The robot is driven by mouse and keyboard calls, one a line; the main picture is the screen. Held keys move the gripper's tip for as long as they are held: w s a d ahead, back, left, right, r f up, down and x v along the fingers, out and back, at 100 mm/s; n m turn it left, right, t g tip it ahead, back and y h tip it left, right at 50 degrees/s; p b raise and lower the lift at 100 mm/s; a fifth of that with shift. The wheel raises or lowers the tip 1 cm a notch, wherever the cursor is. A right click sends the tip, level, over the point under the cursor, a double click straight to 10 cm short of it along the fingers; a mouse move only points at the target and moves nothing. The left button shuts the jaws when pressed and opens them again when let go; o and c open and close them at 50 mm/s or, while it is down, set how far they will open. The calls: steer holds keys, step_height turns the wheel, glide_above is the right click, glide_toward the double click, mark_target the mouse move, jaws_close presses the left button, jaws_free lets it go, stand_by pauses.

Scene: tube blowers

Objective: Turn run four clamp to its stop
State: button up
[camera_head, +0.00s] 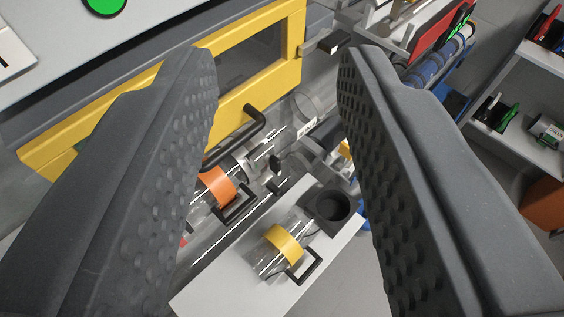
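My gripper (273,55) is open and empty; its two dark, studded fingers stand wide apart at left and right. Between them, farther off, a black bent handle (243,133) crosses in front of the yellow frame. Below it is a clear tube with an orange band (216,186) and a black loop handle. I cannot tell which part is the run four clamp, as no run number is readable. The left finger hides the parts to the left of the orange band.
A yellow-framed window (285,62) runs across the upper left. A white ledge (212,288) holds a clear tube with a yellow band (283,244) and a dark round socket (332,207). Grey shelves (530,150) with small items stand at the right.

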steer(key=w+d+f+m+g+y, duration=0.15)
steer(key=w+f, duration=0.25)
steer(key=f, duration=0.5)
steer(key=w+f+m+g+y, duration=0.1)
steer(key=w+f+m+g, duration=0.25)
steer(key=f, duration=0.45)
steer(key=m+t+y+p, duration=0.25)
steer(key=m+y, duration=0.75)
steer(key=m, duration=1.2)
glide_toward(280, 168)
steer(key=x, duration=0.9)
steer(key=shift+w+a+r+b, duration=0.1)
steer(key=shift+w+a+b, duration=0.1)
steer(key=shift+b, duration=0.15)
steer(key=shift+s, duration=0.1)
steer(key=shift+c, duration=0.3)
jaws_close()
